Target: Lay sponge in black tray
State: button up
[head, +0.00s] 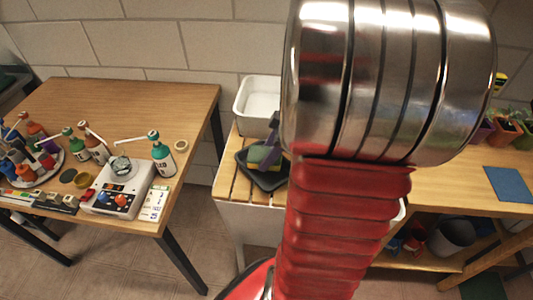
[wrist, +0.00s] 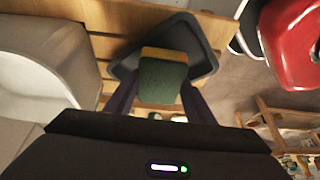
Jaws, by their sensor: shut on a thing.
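The sponge (head: 262,157), green with a yellow layer, is between the fingers of my gripper (head: 271,140) in the head view. In the wrist view the sponge (wrist: 163,82) shows its green face, with the fingers of my gripper (wrist: 159,92) shut on its two sides. The black tray (head: 256,180) lies on the slatted wooden top, below the sponge. In the wrist view the tray (wrist: 205,66) shows around and behind the sponge. The sponge is over the tray's inside; whether it touches the floor of the tray I cannot tell. My arm hides part of the tray's right side.
A white basin (head: 258,105) stands just behind the tray, and also shows at the left of the wrist view (wrist: 60,65). A wooden table (head: 120,105) with bottles and a white device (head: 118,190) stands to the left. A blue mat (head: 508,185) and pots are at the right.

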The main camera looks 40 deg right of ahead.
jog(key=shift+f, duration=0.3)
jog(key=o, duration=1.2)
jog(key=shift+s+d+r, duration=0.1)
jog(key=shift+r, duration=0.5)
jog(key=v, duration=1.1)
jog(key=shift+r, duration=0.2)
